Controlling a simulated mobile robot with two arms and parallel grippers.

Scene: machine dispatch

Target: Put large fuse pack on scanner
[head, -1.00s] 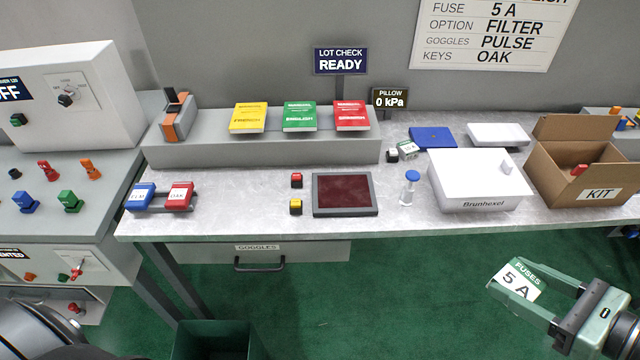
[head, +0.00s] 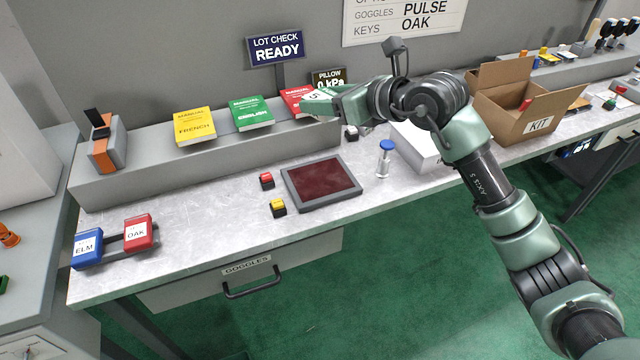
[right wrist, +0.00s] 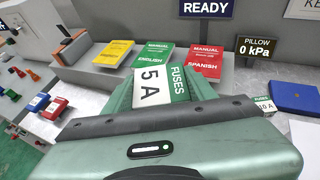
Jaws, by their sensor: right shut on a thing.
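My right gripper (head: 322,102) is shut on a green and white fuse pack (head: 313,95) marked "FUSES 5 A". The held pack (right wrist: 160,86) fills the space between the fingers in the right wrist view. In the head view it is up in front of the red manual, partly hidden by the gripper. The scanner (head: 321,183), a dark red panel in a grey frame, lies flat on the bench with nothing on it, nearer the front edge than the gripper. My left gripper is not in view.
Yellow (head: 195,126), green (head: 252,114) and red (head: 297,101) manuals rest on the raised shelf. Red (head: 266,180) and yellow (head: 278,207) buttons stand left of the scanner. A blue-capped vial (head: 385,160), white box (head: 416,148) and KIT carton (head: 522,105) are to its right.

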